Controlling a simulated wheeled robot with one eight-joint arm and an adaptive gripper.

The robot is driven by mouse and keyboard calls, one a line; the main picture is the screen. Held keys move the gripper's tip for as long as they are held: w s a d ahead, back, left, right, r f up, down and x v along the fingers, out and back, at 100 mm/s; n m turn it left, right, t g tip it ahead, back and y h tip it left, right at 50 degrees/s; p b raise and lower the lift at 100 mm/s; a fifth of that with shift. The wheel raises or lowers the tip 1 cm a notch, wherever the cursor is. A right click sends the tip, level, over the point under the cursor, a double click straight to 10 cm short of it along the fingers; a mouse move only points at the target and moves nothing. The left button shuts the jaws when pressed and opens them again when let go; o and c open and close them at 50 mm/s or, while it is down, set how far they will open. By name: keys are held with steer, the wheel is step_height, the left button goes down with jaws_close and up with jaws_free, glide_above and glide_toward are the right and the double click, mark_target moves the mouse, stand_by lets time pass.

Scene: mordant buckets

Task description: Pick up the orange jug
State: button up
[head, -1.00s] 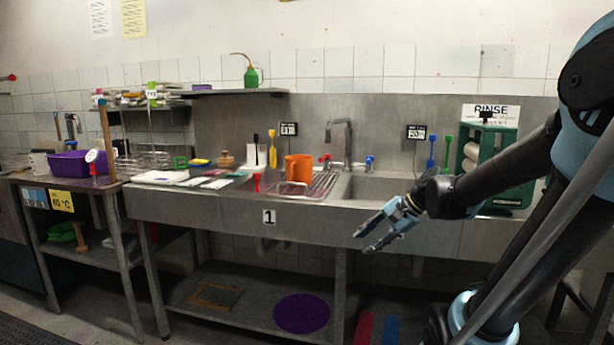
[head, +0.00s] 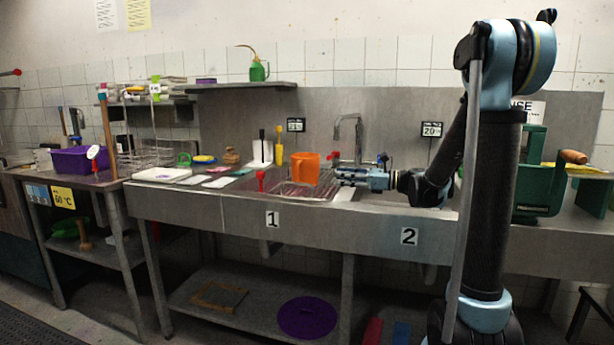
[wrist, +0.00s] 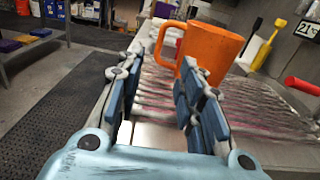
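The orange jug (head: 305,168) stands upright on the wire drainer at the left of the sink in the head view. In the wrist view the jug (wrist: 212,50) is ahead of my gripper, with its handle on the left side. My gripper (head: 340,176) is just right of the jug in the head view, pointing left at it. In the wrist view my gripper (wrist: 155,88) has its two fingers spread apart with nothing between them. The right finger overlaps the lower part of the jug in the picture; I cannot tell whether they touch.
A red-handled tool (head: 260,178) lies left of the jug, and a yellow brush (head: 279,153) stands behind it. The tap (head: 357,135) rises behind my gripper. White boards (head: 162,174) lie further left on the counter.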

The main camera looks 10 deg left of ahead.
glide_toward(297, 180)
steer(key=a, duration=0.1)
steer(key=a+r, duration=0.1)
steer(key=a, duration=0.1)
steer(key=w+a+r, duration=0.1)
steer(key=a, duration=0.1)
steer(key=shift+w+r, duration=0.15)
steer(key=shift+r, duration=0.1)
steer(key=shift+a+f, duration=0.2)
steer(key=shift+a, duration=2.4)
steer(key=shift+w, duration=0.1)
jaws_close()
